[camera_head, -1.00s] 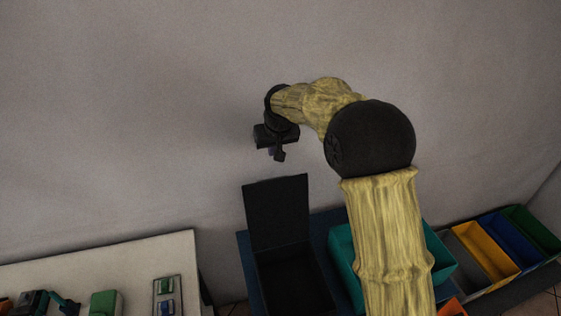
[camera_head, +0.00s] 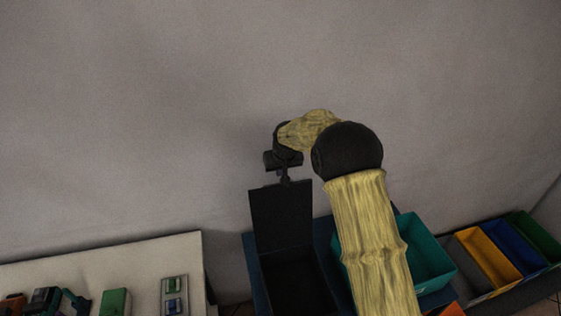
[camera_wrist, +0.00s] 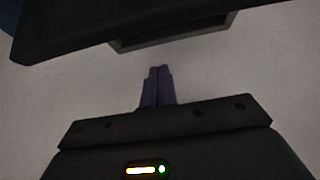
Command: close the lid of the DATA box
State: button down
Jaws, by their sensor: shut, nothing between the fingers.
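A black box (camera_head: 295,280) stands on a blue surface at the lower middle of the head view, its black lid (camera_head: 281,217) standing open and upright at the back. No label is legible on it. My gripper (camera_head: 285,177) is at the lid's top edge, apparently behind it; I cannot tell if they touch. In the wrist view my gripper's purple fingers (camera_wrist: 158,75) are together and empty. A dark slab (camera_wrist: 120,25) crosses the top of that view, apart from the fingertips in the picture; it may be the lid.
A teal bin (camera_head: 425,262) stands right of the box, partly behind my arm. Grey, yellow, blue and green bins (camera_head: 487,255) are farther right. A white table (camera_head: 140,254) with small parts is at left. The grey wall (camera_head: 130,120) is behind.

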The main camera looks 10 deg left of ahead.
jog(key=s, duration=0.1)
jog(key=s+d+p, duration=0.1)
jog(key=s+p, duration=0.1)
jog(key=shift+s+d+r, duration=0.2)
jog(key=shift+d, duration=0.1)
